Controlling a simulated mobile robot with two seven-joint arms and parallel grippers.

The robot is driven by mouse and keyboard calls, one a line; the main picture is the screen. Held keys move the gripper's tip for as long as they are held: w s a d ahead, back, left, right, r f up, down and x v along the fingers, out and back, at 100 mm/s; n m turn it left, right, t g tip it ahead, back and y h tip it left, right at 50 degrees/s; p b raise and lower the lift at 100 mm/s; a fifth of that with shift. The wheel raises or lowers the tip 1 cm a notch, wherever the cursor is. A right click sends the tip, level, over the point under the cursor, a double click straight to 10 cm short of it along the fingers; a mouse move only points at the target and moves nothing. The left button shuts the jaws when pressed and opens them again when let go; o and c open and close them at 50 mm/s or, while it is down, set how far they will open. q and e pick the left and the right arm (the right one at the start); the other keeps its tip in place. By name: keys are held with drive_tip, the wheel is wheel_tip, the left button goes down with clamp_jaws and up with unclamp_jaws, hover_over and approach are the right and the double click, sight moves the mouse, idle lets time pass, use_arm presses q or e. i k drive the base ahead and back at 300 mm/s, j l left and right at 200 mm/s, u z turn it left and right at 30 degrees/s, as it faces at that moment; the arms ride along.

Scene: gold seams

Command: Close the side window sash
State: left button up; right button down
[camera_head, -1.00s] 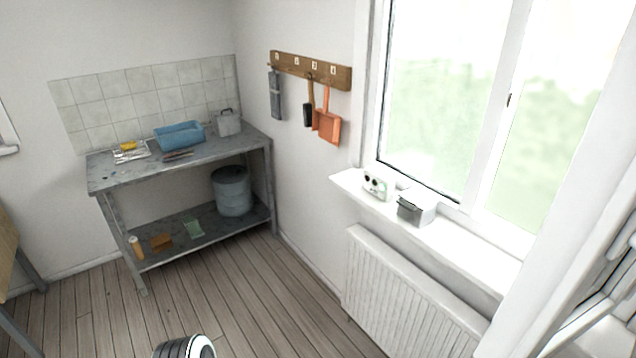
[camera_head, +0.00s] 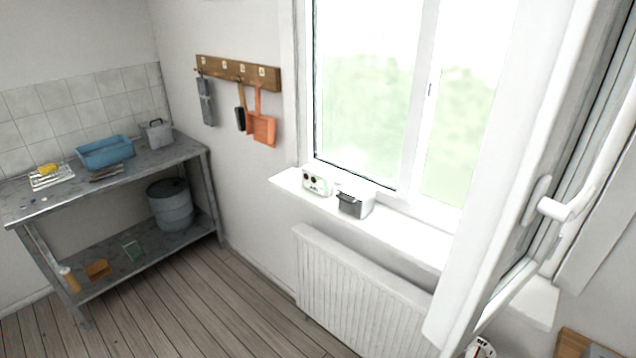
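The open window sash (camera_head: 500,180) is a white frame that swings into the room on the right of the head view. Its white lever handle (camera_head: 566,206) sticks out from the frame. The sash stands well away from the window frame (camera_head: 408,165), and its top and far right parts are cut off by the picture edge. Neither of my grippers shows in the head view.
A radiator (camera_head: 360,295) is below. A metal workbench (camera_head: 110,175) stands at left. Wooden floor (camera_head: 220,310) is clear.

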sight(567, 74)
drive_tip(key=z, duration=1.4)
